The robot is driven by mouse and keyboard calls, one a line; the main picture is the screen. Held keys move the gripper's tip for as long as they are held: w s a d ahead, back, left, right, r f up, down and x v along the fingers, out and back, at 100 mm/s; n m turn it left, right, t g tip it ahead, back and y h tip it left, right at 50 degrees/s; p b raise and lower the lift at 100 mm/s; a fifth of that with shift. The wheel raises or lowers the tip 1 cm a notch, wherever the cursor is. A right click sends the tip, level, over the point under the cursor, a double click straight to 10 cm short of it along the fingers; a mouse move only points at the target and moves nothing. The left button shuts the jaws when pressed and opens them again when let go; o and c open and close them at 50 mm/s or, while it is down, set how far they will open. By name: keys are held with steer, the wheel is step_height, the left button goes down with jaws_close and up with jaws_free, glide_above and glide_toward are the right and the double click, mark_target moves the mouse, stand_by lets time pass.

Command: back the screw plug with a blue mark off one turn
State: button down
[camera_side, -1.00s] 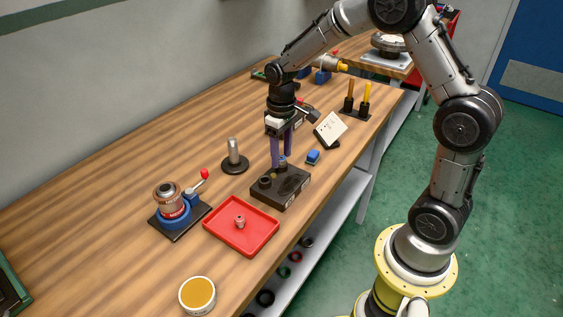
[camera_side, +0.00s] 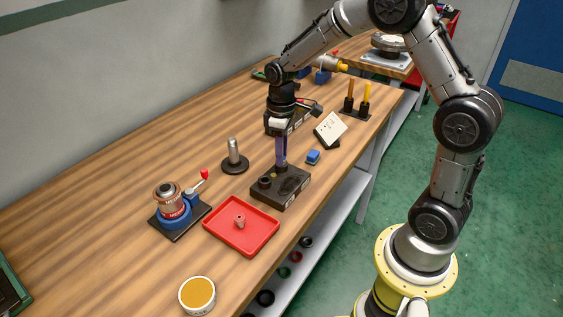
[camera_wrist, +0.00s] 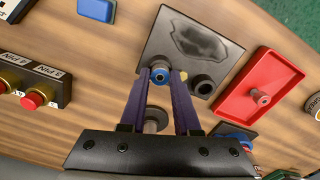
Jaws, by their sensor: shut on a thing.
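The screw plug with a blue mark (camera_wrist: 160,76) shows in the wrist view as a blue ring with a dark centre. It stands at one edge of the dark block (camera_wrist: 185,48), which is also in the side view (camera_side: 292,190). My gripper (camera_wrist: 160,74) has its two purple fingers on either side of the plug and is shut on it. In the side view my gripper (camera_side: 281,166) points straight down at the block, one finger largely hiding the other. The plug is mostly hidden there. How far it is threaded in cannot be told.
A round dark fitting (camera_wrist: 203,86) sits on the block beside the plug. A red tray (camera_side: 255,240) holding a small part (camera_side: 240,221) lies in front. A grey post (camera_side: 233,153) stands left, a blue block (camera_side: 313,157) right. A tilted white panel (camera_side: 330,129) is behind.

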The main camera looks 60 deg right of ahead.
steer(key=n, duration=1)
steer(key=shift+n, duration=0.4)
steer(key=shift+n, duration=1.2)
steer(key=n, duration=1.2)
steer(key=c, duration=0.7)
jaws_free()
